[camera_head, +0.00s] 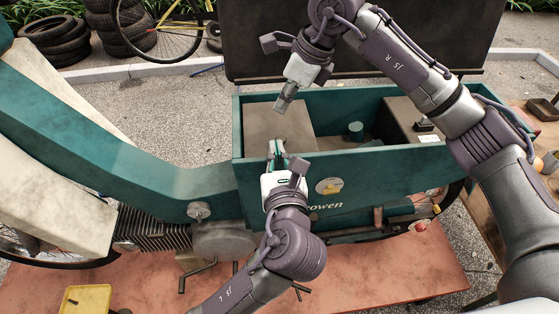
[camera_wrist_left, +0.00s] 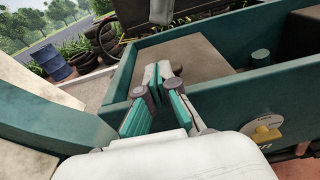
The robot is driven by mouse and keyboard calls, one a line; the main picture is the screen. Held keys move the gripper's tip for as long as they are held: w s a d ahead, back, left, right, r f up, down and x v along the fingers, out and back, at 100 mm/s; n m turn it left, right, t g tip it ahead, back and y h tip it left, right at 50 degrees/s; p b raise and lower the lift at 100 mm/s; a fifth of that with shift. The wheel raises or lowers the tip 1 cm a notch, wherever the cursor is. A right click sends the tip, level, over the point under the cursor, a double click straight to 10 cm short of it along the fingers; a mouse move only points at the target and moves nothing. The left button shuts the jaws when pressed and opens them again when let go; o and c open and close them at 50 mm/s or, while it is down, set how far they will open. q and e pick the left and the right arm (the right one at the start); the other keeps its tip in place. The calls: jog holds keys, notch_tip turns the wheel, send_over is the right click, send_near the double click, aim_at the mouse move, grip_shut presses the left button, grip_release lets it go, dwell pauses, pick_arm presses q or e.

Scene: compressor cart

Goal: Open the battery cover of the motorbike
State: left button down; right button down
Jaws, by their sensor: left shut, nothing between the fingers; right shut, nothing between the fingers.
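The motorbike (camera_head: 150,175) is teal and cream, with an open teal box (camera_head: 385,165) at its right part. A flat brown-grey panel (camera_head: 262,117) fills the box's left end; I cannot tell whether it is the battery cover. It also shows in the left wrist view (camera_wrist_left: 195,58). A round pale disc with a yellow knob (camera_head: 329,186) is on the box's near wall. My left gripper (camera_head: 276,146) is shut and empty, with its fingertips over the near wall by the panel. My right gripper (camera_head: 283,102) is shut and empty above the panel's far right part.
A second brown-grey block (camera_head: 400,112) sits in the box's right end, with a small teal cylinder (camera_head: 356,128) to its left. A dark upright board (camera_head: 260,40) stands behind the box. A yellow tray (camera_head: 86,299) lies at lower left. Tires stand at the back left.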

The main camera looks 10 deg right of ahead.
aim_at(275, 138)
pick_arm(q)
jog(key=shift+w+f, duration=0.15)
jog(key=shift+w, duration=1)
jog(key=shift+w+f, duration=0.15)
jog(key=shift+w, duration=1)
pick_arm(e)
jog(key=c, duration=1.9)
grip_release()
jog(key=o, duration=0.9)
jog(key=shift+r, duration=0.1)
